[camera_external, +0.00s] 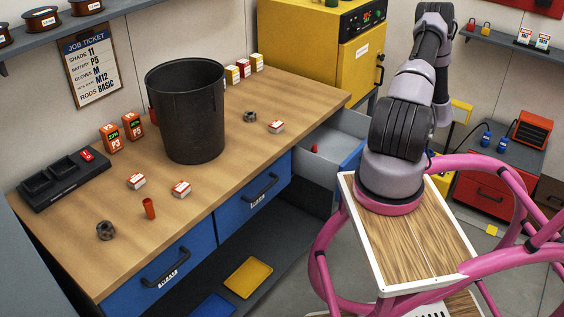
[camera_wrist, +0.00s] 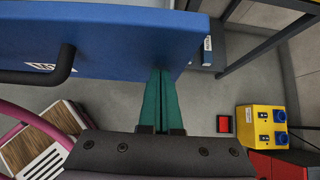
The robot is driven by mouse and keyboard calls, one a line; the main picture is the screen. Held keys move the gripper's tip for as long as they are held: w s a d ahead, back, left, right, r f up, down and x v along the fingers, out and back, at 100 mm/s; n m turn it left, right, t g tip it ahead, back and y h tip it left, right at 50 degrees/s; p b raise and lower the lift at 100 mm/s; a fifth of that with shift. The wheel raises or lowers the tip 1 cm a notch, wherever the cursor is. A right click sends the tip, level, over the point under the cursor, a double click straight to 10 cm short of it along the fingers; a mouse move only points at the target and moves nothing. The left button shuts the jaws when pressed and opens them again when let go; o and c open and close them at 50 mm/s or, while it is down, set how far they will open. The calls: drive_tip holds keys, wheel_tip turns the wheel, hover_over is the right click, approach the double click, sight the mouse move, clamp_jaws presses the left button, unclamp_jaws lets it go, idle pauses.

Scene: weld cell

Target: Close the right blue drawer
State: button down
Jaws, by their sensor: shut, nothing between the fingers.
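The right blue drawer (camera_external: 350,166) is pulled out from the workbench, and its grey inside shows a small red item (camera_external: 314,149). My arm hides part of its front. In the wrist view, the blue drawer front (camera_wrist: 120,35) fills the upper left, with its dark handle (camera_wrist: 65,66) and white label at the left. My gripper (camera_wrist: 163,76) has its teal fingers together and empty, with the tips at the lower edge of the blue front. I cannot tell whether they touch it. The gripper is hidden in the external view.
The workbench (camera_external: 275,95) carries a black bin (camera_external: 187,110), small boxes and metal parts. Two other blue drawers, middle (camera_external: 235,211) and left (camera_external: 150,280), look shut. A yellow cabinet (camera_external: 310,45) stands behind. A yellow box with blue knobs (camera_wrist: 262,126) is at right in the wrist view.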

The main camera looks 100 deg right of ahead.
drive_tip(key=w+d, duration=1.4)
drive_tip(key=shift+w+d, duration=0.25)
drive_tip(key=shift+w+r, duration=0.1)
drive_tip(key=shift+w, duration=0.1)
drive_tip(key=shift+s+a, duration=0.3)
drive_tip(key=shift+s, duration=0.15)
drive_tip(key=s+a, duration=0.2)
drive_tip(key=shift+s+a, duration=0.25)
drive_tip(key=shift+s, duration=0.1)
drive_tip(key=v, duration=1)
